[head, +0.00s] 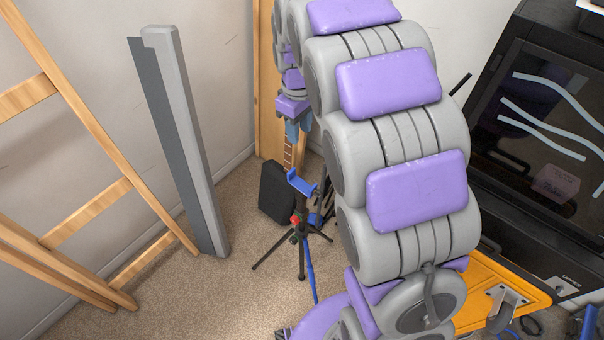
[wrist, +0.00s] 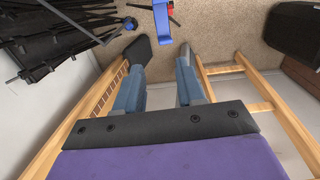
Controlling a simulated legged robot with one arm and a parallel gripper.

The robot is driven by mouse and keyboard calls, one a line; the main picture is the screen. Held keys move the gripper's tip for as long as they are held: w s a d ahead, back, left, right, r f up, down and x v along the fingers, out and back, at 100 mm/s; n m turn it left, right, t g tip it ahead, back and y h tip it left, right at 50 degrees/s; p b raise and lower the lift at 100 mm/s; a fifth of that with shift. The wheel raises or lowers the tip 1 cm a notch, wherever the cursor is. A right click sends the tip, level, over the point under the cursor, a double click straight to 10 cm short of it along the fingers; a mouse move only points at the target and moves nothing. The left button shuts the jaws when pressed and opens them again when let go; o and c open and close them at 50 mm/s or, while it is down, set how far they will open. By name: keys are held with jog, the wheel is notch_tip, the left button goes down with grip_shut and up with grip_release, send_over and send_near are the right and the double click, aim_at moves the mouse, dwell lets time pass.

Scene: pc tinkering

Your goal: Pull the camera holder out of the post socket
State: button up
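The blue camera holder (head: 301,183) stands on top of a small dark tripod (head: 302,240) on the carpet. It also shows in the wrist view (wrist: 162,22), at the top centre beyond my fingertips. The post socket is too small to make out; a red part (head: 295,219) sits on the tripod below the holder. My gripper (head: 297,131) hangs above the holder, apart from it. In the wrist view, the two blue-grey fingers of my gripper (wrist: 160,72) are spread with nothing between them.
A black case (head: 275,193) stands just behind the tripod. A tall grey post (head: 185,140) and a wooden ladder (head: 85,120) lean at the left. A black cabinet (head: 540,150) and a yellow-orange panel (head: 515,283) are at the right. Carpet left of the tripod is clear.

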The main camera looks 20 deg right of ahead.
aim_at(291, 171)
jog(key=f+n, duration=0.6)
jog(key=w+a+f+n+b, duration=0.1)
jog(key=f+n, duration=0.4)
jog(key=f, duration=0.1)
jog(key=a+f+n, duration=0.1)
jog(key=f+n, duration=0.5)
jog(key=shift+w+a+f+n+t+y+b, duration=0.2)
jog(key=shift+n+t+y+b, duration=0.1)
jog(key=shift+t+b, duration=0.1)
jog(key=shift+c, duration=0.3)
grip_shut()
jog(key=shift+r+p, duration=0.45)
jog(key=shift+r, duration=0.3)
dwell(0.3)
jog(key=shift+r+p, duration=1.2)
jog(key=shift+r, duration=1.15)
